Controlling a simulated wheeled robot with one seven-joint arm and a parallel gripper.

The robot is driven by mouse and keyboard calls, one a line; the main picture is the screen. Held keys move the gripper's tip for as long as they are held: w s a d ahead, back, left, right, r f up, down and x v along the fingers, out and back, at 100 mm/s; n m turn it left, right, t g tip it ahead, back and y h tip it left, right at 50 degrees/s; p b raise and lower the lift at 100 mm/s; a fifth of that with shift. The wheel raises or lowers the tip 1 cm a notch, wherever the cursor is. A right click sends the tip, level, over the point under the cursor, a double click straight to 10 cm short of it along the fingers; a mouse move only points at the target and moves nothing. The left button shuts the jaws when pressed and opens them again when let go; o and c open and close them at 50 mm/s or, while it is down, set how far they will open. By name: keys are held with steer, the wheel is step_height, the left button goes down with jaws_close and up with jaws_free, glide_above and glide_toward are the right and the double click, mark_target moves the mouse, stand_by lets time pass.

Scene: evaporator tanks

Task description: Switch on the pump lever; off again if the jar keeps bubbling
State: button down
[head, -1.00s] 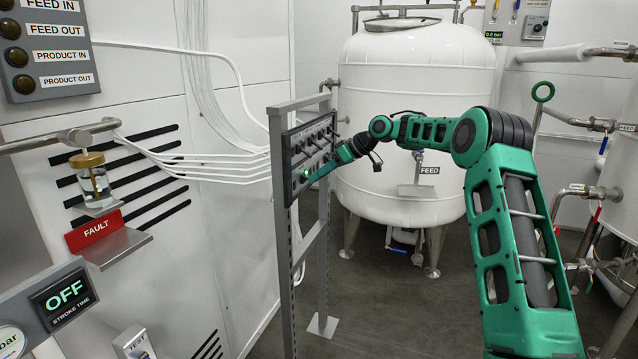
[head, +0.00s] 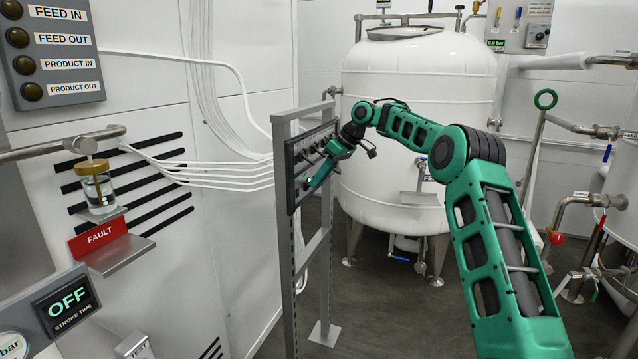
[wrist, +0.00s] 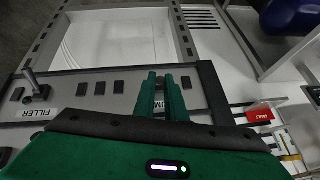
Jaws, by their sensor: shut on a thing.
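The lever panel (head: 291,170) is a dark-framed board on a grey stand, seen edge-on in the head view. My green gripper (head: 313,184) is at its lower front part. In the wrist view my gripper (wrist: 165,92) is shut on a lever, which its fingers mostly hide. The letters "UM" show between the fingers, consistent with the pump lever's label. The "FILLER" lever (wrist: 36,88) stands apart to the left. The glass jar (head: 98,191), with a brass-coloured lid, hangs under a pipe on the left wall. It holds clear liquid; I cannot tell whether it bubbles.
A red "FAULT" sign (head: 97,236) sits below the jar, above a small metal shelf. The stroke time display (head: 68,306) reads OFF. A large white feed tank (head: 415,130) stands behind the panel. Open floor (head: 395,325) lies right of the stand.

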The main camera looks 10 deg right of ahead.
steer(key=shift+w+d+r, duration=0.1)
steer(key=shift+w, duration=0.05)
steer(key=c, duration=1.8)
jaws_free()
steer(key=v, duration=1)
steer(key=shift+d+r, duration=0.2)
